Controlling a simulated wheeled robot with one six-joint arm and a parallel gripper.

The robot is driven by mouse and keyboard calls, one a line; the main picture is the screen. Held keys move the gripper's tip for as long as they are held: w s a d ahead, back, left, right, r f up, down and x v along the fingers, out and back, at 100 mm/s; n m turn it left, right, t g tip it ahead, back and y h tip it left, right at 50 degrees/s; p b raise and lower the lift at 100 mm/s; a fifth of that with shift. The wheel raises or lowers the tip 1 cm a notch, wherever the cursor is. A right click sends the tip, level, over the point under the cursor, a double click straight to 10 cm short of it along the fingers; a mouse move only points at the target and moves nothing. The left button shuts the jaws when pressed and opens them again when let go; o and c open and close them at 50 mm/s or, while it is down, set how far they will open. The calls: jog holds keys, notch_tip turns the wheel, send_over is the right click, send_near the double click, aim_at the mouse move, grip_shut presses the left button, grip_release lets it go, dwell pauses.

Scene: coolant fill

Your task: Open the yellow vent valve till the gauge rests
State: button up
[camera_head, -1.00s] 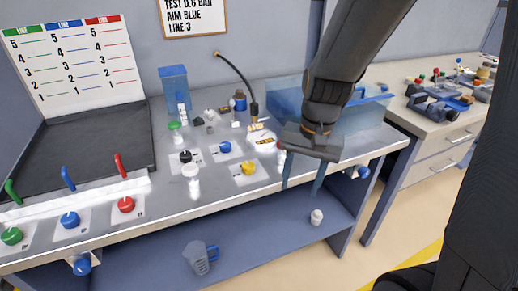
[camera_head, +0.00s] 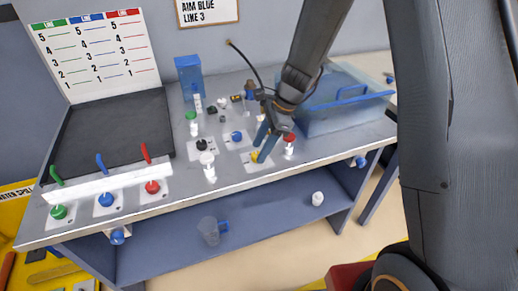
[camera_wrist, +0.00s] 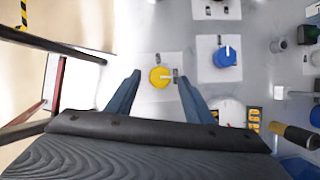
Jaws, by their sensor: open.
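The yellow vent valve (camera_wrist: 160,77) is a round knob with a white pointer mark on a white plate. In the wrist view it lies between and just beyond my open fingertips. My gripper (camera_wrist: 162,80) is open and empty, its two blue-grey fingers on either side of the knob; whether they touch it cannot be told. In the head view my gripper (camera_head: 264,142) is over the yellow valve (camera_head: 257,157), which it partly hides. A round white gauge (camera_wrist: 232,112) shows partly behind my gripper in the wrist view; its needle is too small to read.
A blue knob (camera_head: 237,137) and a black knob (camera_head: 202,145) sit on plates to the left. A white-topped bottle (camera_head: 208,167) and a red-topped one (camera_head: 289,143) stand close by. A clear blue tank (camera_head: 345,108) is at right.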

jog(key=shift+x, duration=0.9)
jog(key=c, duration=1)
jog(key=shift+c, duration=0.2)
